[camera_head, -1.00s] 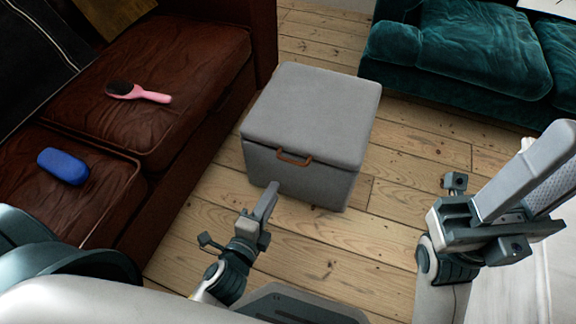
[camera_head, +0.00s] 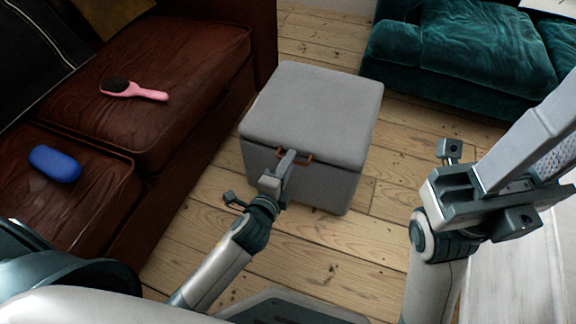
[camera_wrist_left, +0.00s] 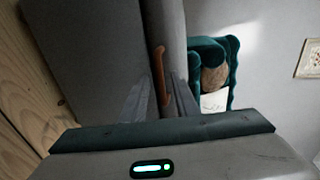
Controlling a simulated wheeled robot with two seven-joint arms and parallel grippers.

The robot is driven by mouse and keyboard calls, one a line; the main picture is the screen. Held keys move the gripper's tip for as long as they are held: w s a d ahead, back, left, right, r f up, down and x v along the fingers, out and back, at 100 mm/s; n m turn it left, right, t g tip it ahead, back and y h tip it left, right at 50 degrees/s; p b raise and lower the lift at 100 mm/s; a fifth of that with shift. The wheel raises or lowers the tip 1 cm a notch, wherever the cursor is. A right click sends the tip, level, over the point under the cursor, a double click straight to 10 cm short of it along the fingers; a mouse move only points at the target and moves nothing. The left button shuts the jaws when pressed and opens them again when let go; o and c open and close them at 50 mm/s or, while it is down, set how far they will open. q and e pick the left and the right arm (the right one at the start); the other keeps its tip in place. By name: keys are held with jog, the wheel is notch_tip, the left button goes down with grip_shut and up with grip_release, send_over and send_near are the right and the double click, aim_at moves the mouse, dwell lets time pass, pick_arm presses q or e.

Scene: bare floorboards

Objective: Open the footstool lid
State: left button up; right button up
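The grey footstool (camera_head: 300,180) stands on the floorboards in the middle of the head view. Its padded lid (camera_head: 315,110) is closed. A reddish-brown handle (camera_head: 306,157) sits at the lid's front edge; it also shows in the left wrist view (camera_wrist_left: 159,70). My left gripper (camera_head: 289,156) is at the handle, with its fingers partly covering it. In the left wrist view the fingers (camera_wrist_left: 160,98) are apart, one on either side of the handle; contact cannot be made out. My right gripper (camera_head: 530,145) is at the right, away from the footstool, with its fingertips not clearly visible.
A brown leather sofa (camera_head: 190,60) stands close on the left, holding a pink hairbrush (camera_head: 135,91) and a blue object (camera_head: 54,163). A teal sofa (camera_head: 470,50) is at the back right. Bare floor (camera_head: 400,170) lies right of the footstool.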

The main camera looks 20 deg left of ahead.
pick_arm(q)
grip_shut()
jog(key=shift+r+p, duration=0.2)
jog(key=shift+p, duration=0.15)
